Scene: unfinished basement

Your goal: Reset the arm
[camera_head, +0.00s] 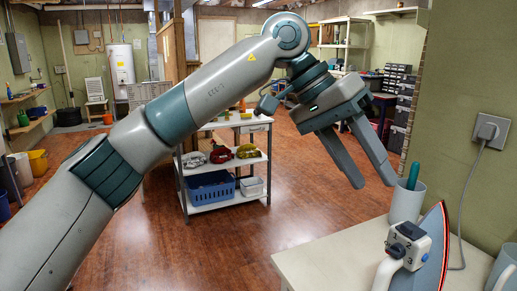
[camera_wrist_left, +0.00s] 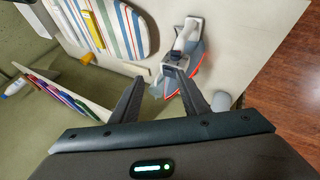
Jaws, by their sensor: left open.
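My left arm comes in from the left of the head view, raised, and reaches across to the right. Its gripper (camera_head: 373,181) hangs downward, with the two fingers spread apart and nothing between them. It is above and near the left edge of a pale table (camera_head: 325,262). In the left wrist view the gripper's fingers (camera_wrist_left: 160,77) also show apart and empty, pointing toward an iron (camera_wrist_left: 192,52) with a white handle and a red edge. The iron shows in the head view (camera_head: 436,250) at the lower right, apart from the gripper. My right gripper is out of view.
A grey cup (camera_head: 407,203) with a green-handled item stands behind the iron. A cord runs to a wall outlet (camera_head: 490,131). A striped ironing board (camera_wrist_left: 118,28) lies in the wrist view. A shelved cart (camera_head: 228,192) stands on open wooden floor.

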